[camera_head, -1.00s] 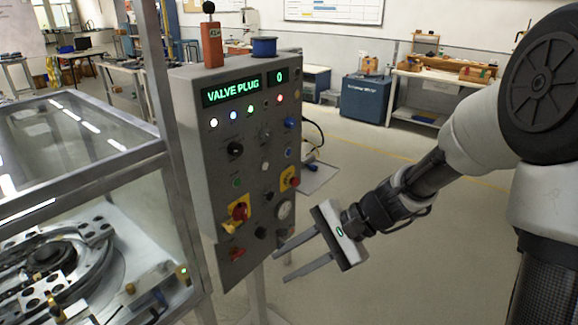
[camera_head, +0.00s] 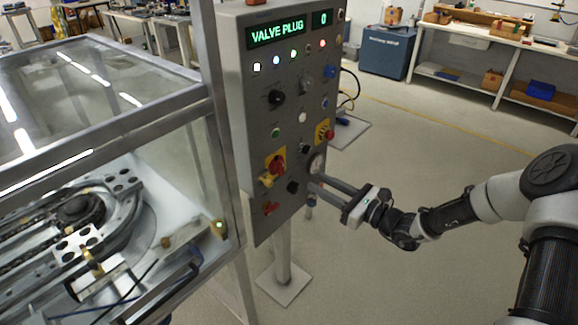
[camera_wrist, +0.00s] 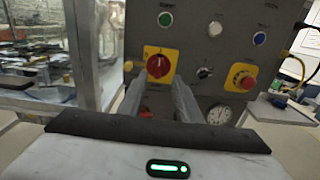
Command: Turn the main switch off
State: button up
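The main switch (camera_head: 277,166) is a red rotary knob on a yellow plate, low on the grey control panel (camera_head: 250,130). In the wrist view the main switch (camera_wrist: 158,66) is ahead, just beyond the fingertips; its handle looks roughly upright there. My gripper (camera_head: 315,184) is open and empty, in front of the panel's lower right part. In the wrist view its two fingers (camera_wrist: 157,86) stand apart, pointing at the panel just below the switch. I see no contact with the knob. The panel display reads "VALVE PLUG" and "0".
A red emergency button (camera_wrist: 243,78) on a yellow plate and a round gauge (camera_wrist: 219,114) are right of the switch. A black knob (camera_head: 293,187) lies near the fingers. A glass-sided machine case (camera_head: 110,110) stands left of the panel.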

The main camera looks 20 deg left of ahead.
aim_at(283, 164)
jog(key=x, duration=1.2)
jog(key=shift+a, duration=0.3)
grip_shut()
